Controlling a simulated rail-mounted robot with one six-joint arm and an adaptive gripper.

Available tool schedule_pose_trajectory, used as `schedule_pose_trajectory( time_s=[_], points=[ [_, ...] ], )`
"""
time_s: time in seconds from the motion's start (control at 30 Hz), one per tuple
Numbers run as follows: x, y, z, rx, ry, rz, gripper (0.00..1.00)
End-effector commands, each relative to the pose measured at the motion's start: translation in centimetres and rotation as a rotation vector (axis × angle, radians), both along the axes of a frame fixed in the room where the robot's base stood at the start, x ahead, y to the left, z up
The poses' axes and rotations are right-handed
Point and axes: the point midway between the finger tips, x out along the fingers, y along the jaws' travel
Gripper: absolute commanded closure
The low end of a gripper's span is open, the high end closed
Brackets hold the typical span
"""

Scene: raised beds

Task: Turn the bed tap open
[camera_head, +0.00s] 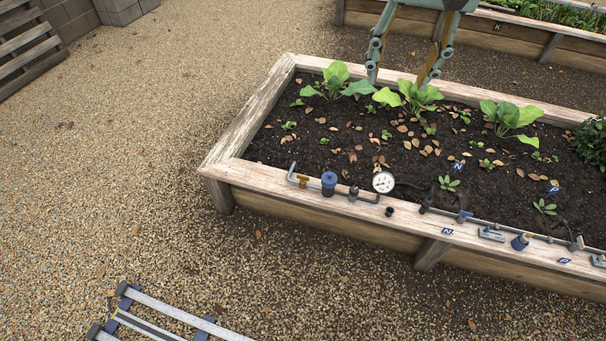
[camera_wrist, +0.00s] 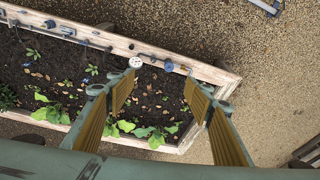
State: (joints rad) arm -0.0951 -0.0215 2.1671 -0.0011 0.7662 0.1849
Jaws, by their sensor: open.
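Several pipe fittings sit along the front rim of the raised bed (camera_head: 235,172). They include a blue-capped cylinder (camera_head: 329,182), a fitting with a blue part (camera_head: 463,215), a grey lever-like fitting (camera_head: 491,234) and a blue knob-like fitting (camera_head: 521,241). I cannot tell which is the bed tap or its handle position. My gripper (camera_head: 400,82) is open and empty above the bed's far side, apart from the fittings. In the wrist view, its two yellow-padded fingers (camera_wrist: 159,91) are spread wide, with the blue-capped cylinder (camera_wrist: 168,65) beyond them.
A round pressure gauge (camera_head: 383,182) stands on the front rim. Leafy plants (camera_head: 335,82) and dry leaves cover the soil (camera_head: 290,145). A second bed (camera_head: 380,18) lies behind. A rail-like frame (camera_head: 160,315) lies on the gravel at lower left; the gravel (camera_head: 130,170) is mostly clear.

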Motion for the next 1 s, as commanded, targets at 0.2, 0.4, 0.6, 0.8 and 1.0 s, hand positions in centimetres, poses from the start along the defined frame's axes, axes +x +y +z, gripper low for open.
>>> schedule_pose_trajectory(
  time_s=[0.2,0.4,0.6,0.8,1.0],
  points=[
    [3.9,1.2,-1.8,0.004,0.018,-0.010,0.52],
    [7.4,2.3,-3.7,0.007,0.034,-0.022,0.52],
    [10.7,3.5,-5.9,0.010,0.048,-0.034,0.52],
    [13.8,4.7,-8.5,0.012,0.064,-0.044,0.52],
    [16.8,6.0,-11.3,0.013,0.079,-0.056,0.52]
  ],
)
